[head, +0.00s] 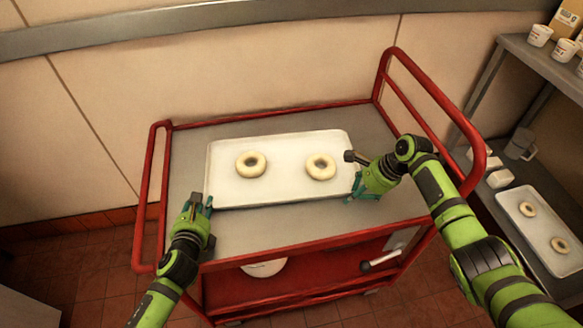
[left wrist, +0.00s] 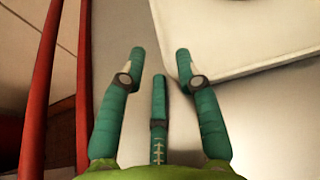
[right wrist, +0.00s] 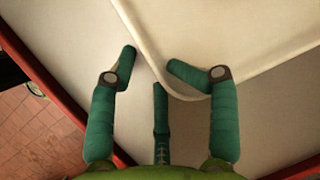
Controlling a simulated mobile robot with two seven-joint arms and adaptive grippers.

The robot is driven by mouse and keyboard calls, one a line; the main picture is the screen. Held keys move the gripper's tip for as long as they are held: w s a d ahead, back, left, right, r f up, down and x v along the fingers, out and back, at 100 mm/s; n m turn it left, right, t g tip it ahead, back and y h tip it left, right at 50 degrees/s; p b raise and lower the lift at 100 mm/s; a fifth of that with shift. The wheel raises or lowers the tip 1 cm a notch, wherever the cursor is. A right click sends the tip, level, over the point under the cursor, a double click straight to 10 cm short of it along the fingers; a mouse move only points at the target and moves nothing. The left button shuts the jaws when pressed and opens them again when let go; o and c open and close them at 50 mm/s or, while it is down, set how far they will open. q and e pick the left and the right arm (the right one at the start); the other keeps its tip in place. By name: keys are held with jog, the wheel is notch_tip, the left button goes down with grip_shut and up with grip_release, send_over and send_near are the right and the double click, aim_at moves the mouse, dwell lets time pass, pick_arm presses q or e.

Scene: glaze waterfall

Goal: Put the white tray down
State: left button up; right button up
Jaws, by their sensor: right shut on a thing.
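The white tray (head: 285,188) appears to lie flat on the grey top of the red cart (head: 300,228), with two pale ring doughnuts on it, one left (head: 250,164) and one right (head: 320,166). My right gripper (head: 357,186) is shut on the tray's near right corner; in the right wrist view its fingers (right wrist: 150,62) sit on either side of the rim. My left gripper (head: 208,203) is open beside the tray's near left corner. In the left wrist view, its fingers (left wrist: 160,62) are apart, and the right one is close to the tray corner (left wrist: 225,40).
Red rails (head: 385,75) rise at both ends of the cart. A shelf unit at right holds cups (head: 540,36), a clear jug (head: 521,143) and another tray (head: 515,202) with two doughnuts. A white bowl (head: 264,268) is on the cart's lower shelf. The wall is behind.

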pick_arm(q)
jog(key=shift+s+r, duration=1)
jog(key=shift+s, duration=0.05)
pick_arm(e)
jog(key=shift+s+d+f, duration=0.25)
jog(key=shift+s+f, duration=0.15)
jog(key=shift+f, duration=0.15)
pick_arm(q)
jog(key=shift+w+d, duration=0.1)
jog(key=shift+w, duration=0.15)
pick_arm(e)
jog(key=v, duration=0.5)
jog(key=w+v, duration=0.1)
jog(key=v, duration=0.2)
jog(key=shift+s+a+r, duration=0.1)
jog(key=shift+a+r, duration=0.1)
jog(key=shift+r, duration=0.3)
pick_arm(q)
jog(key=shift+r, duration=0.1)
pick_arm(e)
jog(key=shift+r, duration=0.1)
